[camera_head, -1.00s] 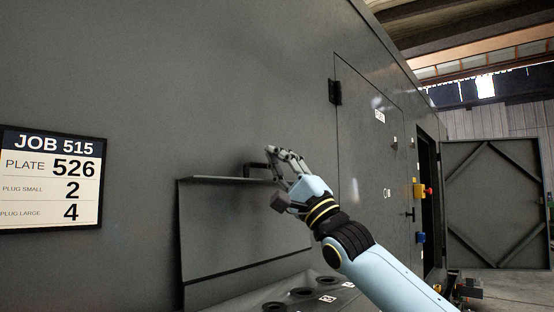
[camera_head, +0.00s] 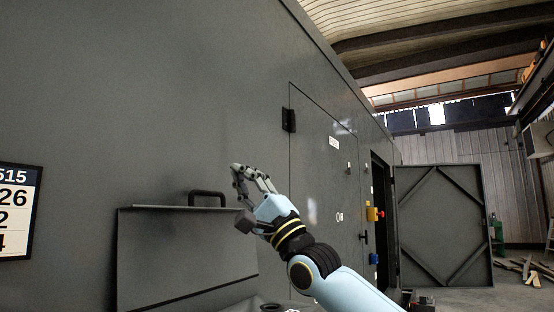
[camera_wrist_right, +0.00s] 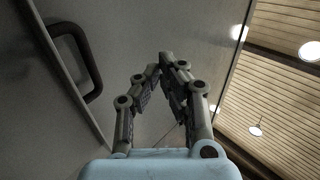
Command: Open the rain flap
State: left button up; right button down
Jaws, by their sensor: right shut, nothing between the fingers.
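The rain flap (camera_head: 185,255) is a dark grey panel low on the enclosure wall, with a thin ledge along its top. A black bar handle (camera_head: 207,194) stands at its top edge. The handle also shows at the left of the right wrist view (camera_wrist_right: 85,60). I cannot tell how far the flap is swung. My right gripper (camera_head: 238,168) is above and right of the handle, apart from it. Its fingertips (camera_wrist_right: 166,62) meet in the right wrist view with nothing between them. My left gripper is not in view.
A job sign (camera_head: 18,212) hangs on the wall at left. A closed door (camera_head: 320,190) with a black hinge is right of the flap. Beyond it, a braced door leaf (camera_head: 445,225) stands open. Part of a dark round opening (camera_head: 270,307) shows below the flap.

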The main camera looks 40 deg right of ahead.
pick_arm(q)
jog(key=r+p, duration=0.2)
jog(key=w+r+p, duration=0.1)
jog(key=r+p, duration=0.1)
pick_arm(e)
jog(key=s+d+r, duration=0.2)
jog(key=s, duration=0.6)
jog(key=shift+d+r, duration=0.15)
jog(key=shift+r, duration=0.25)
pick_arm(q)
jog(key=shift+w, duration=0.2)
pick_arm(e)
jog(key=shift+w, duration=0.1)
